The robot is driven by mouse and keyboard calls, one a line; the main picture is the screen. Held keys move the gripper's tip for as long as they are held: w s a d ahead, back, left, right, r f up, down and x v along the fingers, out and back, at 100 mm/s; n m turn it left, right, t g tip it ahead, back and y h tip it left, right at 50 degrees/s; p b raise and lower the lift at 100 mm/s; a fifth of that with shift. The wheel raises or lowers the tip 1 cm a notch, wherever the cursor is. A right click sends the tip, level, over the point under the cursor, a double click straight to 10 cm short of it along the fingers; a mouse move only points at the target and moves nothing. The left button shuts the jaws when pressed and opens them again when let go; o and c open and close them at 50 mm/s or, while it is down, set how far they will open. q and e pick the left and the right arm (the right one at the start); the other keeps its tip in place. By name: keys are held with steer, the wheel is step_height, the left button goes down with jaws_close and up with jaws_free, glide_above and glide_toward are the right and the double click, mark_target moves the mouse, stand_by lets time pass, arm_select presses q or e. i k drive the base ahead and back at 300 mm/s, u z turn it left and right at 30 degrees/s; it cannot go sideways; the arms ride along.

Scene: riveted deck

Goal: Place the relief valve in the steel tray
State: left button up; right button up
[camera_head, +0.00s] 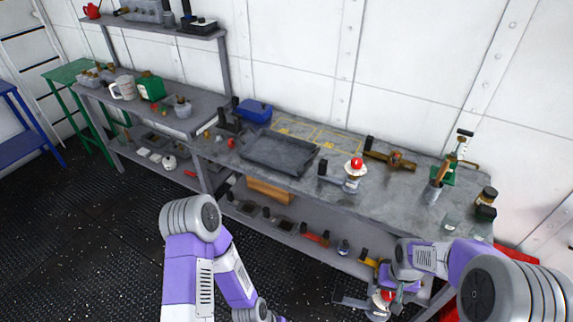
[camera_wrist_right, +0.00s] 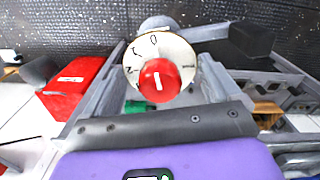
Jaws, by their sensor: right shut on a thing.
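My right gripper (camera_head: 381,298) is low in front of the bench, at the bottom right of the head view. It is shut on the relief valve (camera_head: 388,295), which has a red knob over a white dial. In the right wrist view the red knob (camera_wrist_right: 160,82) and marked dial face the camera, between the fingers. A grey stem with a black end reaches to the right behind it. The steel tray (camera_head: 278,153) is dark grey, shallow and looks empty; it lies on the bench top, up and left of my right gripper. My left gripper is below the frame.
A similar red-topped device (camera_head: 355,168) stands on the bench right of the tray. A blue box (camera_head: 252,110) is behind the tray's left end. A brass fitting (camera_head: 397,160) and a green stand (camera_head: 442,174) are farther right. The lower shelf (camera_head: 300,238) holds several small parts.

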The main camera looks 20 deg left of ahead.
mark_target(278, 153)
steer(key=u, duration=1.15)
steer(key=i, duration=0.9)
steer(key=z, duration=0.3)
